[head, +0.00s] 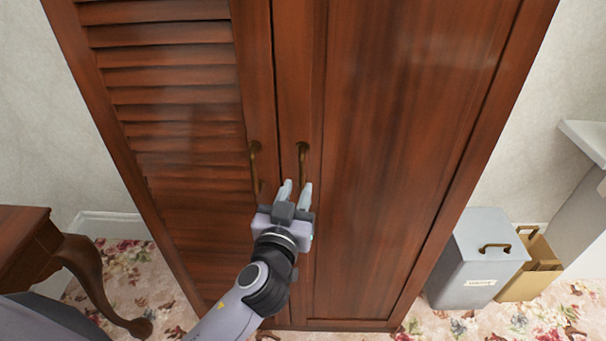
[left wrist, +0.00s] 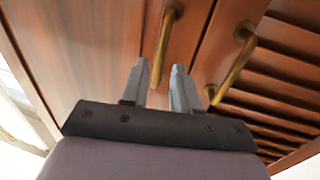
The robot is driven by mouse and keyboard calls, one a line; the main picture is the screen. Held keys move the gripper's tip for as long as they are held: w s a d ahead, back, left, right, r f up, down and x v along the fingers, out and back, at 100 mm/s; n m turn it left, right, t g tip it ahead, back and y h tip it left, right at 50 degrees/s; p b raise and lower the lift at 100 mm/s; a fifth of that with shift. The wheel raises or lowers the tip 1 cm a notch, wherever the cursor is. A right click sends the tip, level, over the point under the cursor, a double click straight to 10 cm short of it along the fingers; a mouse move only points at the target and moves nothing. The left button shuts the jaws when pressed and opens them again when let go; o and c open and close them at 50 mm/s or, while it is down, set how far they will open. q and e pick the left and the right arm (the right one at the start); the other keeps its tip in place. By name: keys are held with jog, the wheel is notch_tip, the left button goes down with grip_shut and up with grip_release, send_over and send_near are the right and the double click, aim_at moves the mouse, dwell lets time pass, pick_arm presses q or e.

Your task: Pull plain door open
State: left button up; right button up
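The wardrobe's plain door (head: 385,150) is on the right in the head view and looks shut. Its curved brass handle (head: 302,152) is near the door's left edge. In the left wrist view this door (left wrist: 85,45) is on the left and its handle (left wrist: 166,42) is at top centre. My left gripper (head: 296,191) is just below the handle, fingers pointing up toward it. In the left wrist view my left gripper (left wrist: 160,78) has its fingers apart, and the handle's lower end shows in the gap between them. Contact cannot be told. My right gripper is not in view.
The louvered door (head: 170,100) with its own brass handle (head: 255,165) is close on the left. A wooden table (head: 60,255) stands at lower left. A grey bin (head: 478,255) and a tan box (head: 530,275) stand right of the wardrobe. Floral carpet covers the floor.

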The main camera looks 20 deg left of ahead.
aim_at(302, 179)
pick_arm(q)
jog(key=shift+w+a+p, duration=0.2)
jog(key=shift+w+p, duration=0.2)
jog(key=shift+w, duration=2.1)
grip_shut()
